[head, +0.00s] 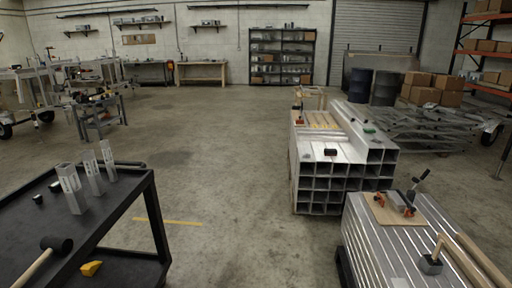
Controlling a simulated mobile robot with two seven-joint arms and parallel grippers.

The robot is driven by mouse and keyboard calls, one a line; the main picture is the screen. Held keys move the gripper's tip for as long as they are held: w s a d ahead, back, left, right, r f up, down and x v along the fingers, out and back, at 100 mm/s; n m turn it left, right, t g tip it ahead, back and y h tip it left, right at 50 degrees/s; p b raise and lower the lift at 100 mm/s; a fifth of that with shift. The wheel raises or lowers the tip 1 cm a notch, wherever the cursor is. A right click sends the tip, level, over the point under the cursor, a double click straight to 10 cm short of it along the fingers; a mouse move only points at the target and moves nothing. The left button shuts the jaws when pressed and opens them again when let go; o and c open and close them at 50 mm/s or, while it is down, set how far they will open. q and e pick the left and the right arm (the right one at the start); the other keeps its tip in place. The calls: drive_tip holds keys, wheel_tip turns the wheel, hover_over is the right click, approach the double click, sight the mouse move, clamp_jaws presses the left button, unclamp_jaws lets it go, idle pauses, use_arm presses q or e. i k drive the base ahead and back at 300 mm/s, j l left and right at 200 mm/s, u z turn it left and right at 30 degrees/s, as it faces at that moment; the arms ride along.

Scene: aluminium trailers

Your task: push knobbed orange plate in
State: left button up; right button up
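Neither of my grippers is in the head view. Small orange parts (380,201) show on a light wooden board (385,212) at the right, on top of the near stack of aluminium profiles (375,245). They sit beside a grey metal piece and a dark-handled tool (420,182). They are too small for me to tell whether one of them is a plate with a knob, or how far in it sits. No other orange plate is clear in this view.
A black table (110,205) at the left holds upright metal profiles (91,172) and a mallet (45,258). A yellow wedge (91,268) is below its top. A stack of square tubes (335,188) stands right of centre.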

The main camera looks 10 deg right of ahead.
sight(379, 197)
drive_tip(key=i+l+z, duration=0.1)
drive_tip(key=i+z, duration=0.15)
drive_tip(key=z, duration=0.15)
drive_tip(key=i+z, duration=0.25)
drive_tip(key=z, duration=0.15)
drive_tip(key=i+z, duration=0.4)
drive_tip(key=i+j+z, duration=0.1)
drive_tip(key=z, duration=0.3)
drive_tip(key=i+j+z, duration=0.3)
drive_tip(key=i+j, duration=0.15)
drive_tip(key=i, duration=0.25)
drive_tip(key=i+j+z, duration=0.3)
drive_tip(key=i+j, duration=0.35)
drive_tip(key=i+j+z, duration=0.3)
drive_tip(key=i+j, duration=0.25)
drive_tip(key=j, duration=0.2)
